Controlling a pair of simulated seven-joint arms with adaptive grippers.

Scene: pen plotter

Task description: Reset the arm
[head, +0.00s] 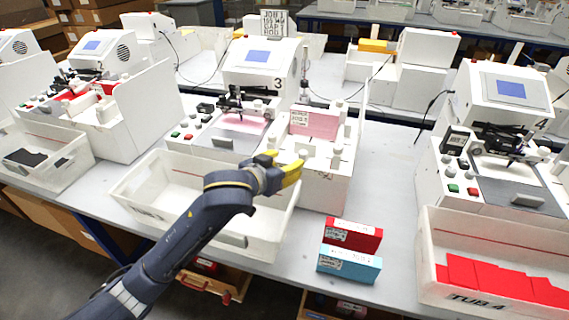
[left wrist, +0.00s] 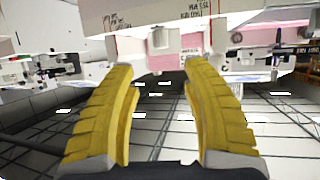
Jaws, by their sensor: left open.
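My left gripper (head: 287,161) has yellow fingers and hangs over the right part of the white tub (head: 150,212), in front of the white card holder (head: 322,195). Its fingers are spread with nothing between them, as the left wrist view (left wrist: 158,72) also shows. Pen plotter 3 (head: 258,58) stands behind, with a dark pen arm (head: 243,100) above a pink sheet (head: 240,121). The gripper is apart from that pen arm. A pink card (head: 313,124) stands in the holder. My right gripper is not in view.
A red box (head: 352,236) and a light blue box (head: 349,264) sit at the table's front edge. Plotter 4 (head: 510,90) and Tub 4 (head: 480,235) with red cards stand right. Grey table (head: 393,170) is clear between the stations.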

